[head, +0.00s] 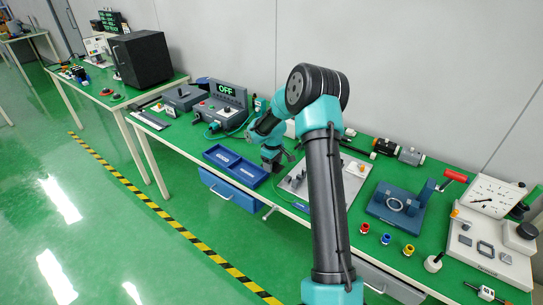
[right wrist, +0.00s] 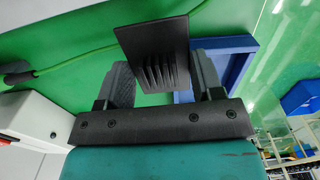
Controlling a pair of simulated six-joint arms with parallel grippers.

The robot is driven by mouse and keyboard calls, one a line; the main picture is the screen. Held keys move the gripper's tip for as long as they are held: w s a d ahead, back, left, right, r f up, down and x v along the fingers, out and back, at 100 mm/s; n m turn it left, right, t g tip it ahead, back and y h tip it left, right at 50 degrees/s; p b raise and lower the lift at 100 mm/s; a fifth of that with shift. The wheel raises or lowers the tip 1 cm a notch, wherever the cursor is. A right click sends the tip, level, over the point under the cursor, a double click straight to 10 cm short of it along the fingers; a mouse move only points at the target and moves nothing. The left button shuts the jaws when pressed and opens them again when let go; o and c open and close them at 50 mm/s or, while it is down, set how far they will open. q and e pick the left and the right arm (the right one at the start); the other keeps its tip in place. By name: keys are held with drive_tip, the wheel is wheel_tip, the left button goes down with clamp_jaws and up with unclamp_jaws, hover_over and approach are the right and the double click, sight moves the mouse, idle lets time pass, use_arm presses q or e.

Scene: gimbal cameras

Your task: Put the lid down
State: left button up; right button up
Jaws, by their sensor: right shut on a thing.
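My right gripper (head: 272,163) is low over the green bench, just right of the blue two-part tray (head: 235,164). In the right wrist view, the gripper (right wrist: 163,80) has a dark, flat plate with ridges between its fingers, which I take as the lid (right wrist: 153,40). The gripper is shut on it. The lid is tilted in that view, and whether it touches the bench is unclear. In the head view the lid is too small and hidden by the gripper to make out. My left gripper is in neither view.
A grey control box with an OFF display (head: 222,104) stands behind and left of the gripper. A light grey plate with parts (head: 355,175) lies to its right, partly behind my arm. A blue fixture (head: 398,207) stands further right. A green cable (right wrist: 70,62) runs nearby.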

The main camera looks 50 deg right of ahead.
drive_tip(key=w+d, duration=0.4)
drive_tip(key=d, duration=0.1)
drive_tip(key=w+d+f, duration=0.1)
drive_tip(key=w+d, duration=0.1)
drive_tip(key=shift+w+d, duration=0.3)
drive_tip(key=shift+w, duration=0.05)
drive_tip(key=shift+w+d, duration=0.1)
drive_tip(key=shift+d+f, duration=0.1)
drive_tip(key=shift+f, duration=1.65)
drive_tip(key=o, duration=0.9)
drive_tip(key=shift+f, duration=0.15)
wheel_tip(320, 180, up, 12)
drive_tip(key=shift+r, duration=0.2)
